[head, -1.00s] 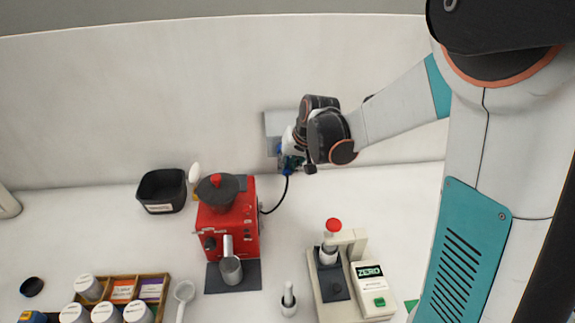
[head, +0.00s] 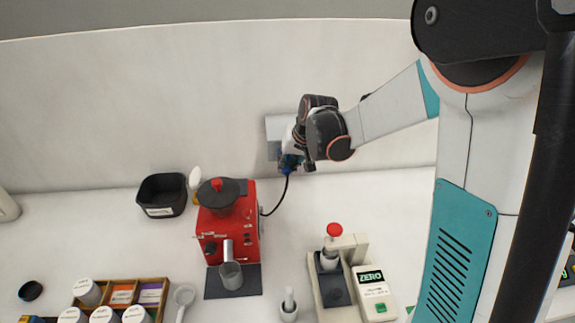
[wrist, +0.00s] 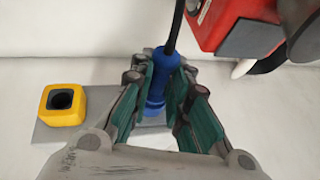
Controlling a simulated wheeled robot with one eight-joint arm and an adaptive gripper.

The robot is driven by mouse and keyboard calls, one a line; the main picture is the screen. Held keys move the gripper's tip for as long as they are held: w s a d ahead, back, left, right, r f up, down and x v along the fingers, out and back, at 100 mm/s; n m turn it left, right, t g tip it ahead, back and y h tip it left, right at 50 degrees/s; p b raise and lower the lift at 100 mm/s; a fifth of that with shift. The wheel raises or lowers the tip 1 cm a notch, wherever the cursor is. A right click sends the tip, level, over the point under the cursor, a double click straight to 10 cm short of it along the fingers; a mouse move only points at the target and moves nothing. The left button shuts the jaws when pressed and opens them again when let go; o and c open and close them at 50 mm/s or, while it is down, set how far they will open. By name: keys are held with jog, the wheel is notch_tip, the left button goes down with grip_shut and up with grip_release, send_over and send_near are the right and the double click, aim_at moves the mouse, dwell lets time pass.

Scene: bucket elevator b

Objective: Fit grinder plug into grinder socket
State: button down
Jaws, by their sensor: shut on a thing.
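The blue grinder plug (wrist: 160,80) is between the green-padded fingers of my gripper (wrist: 168,92), which is shut on it. A black cord runs up from the plug in the wrist view. The plug's far end is against or just before a grey wall plate (wrist: 45,132); I cannot tell whether it is seated, as the fingers hide its surroundings. In the head view my gripper (head: 291,160) is at the wall plate (head: 275,124), and the cord drops to the red grinder (head: 228,222). A yellow socket (wrist: 62,104) with a dark round hole is on the plate, left of the plug.
A black bin (head: 162,195) stands left of the grinder. A scale-like device marked ZERO (head: 370,285), a white-handled tool (head: 289,305) and a wooden rack (head: 163,292) of containers stand nearer the front. The counter right of the grinder's cord is mostly clear.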

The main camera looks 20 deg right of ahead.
jog(key=shift+w, duration=0.4)
jog(key=c, duration=1.4)
grip_release()
jog(key=shift+c, duration=0.2)
jog(key=v, duration=1.2)
jog(key=s+a+f+n+t+h+b, duration=0.1)
jog(key=s+f+b, duration=0.5)
jog(key=s, duration=0.6)
jog(key=s+a+f+n+t+h+b, duration=0.1)
jog(key=s+f+b, duration=0.5)
jog(key=s, duration=0.6)
jog(key=shift+s+a+f+n, duration=0.4)
jog(key=shift+a, duration=0.1)
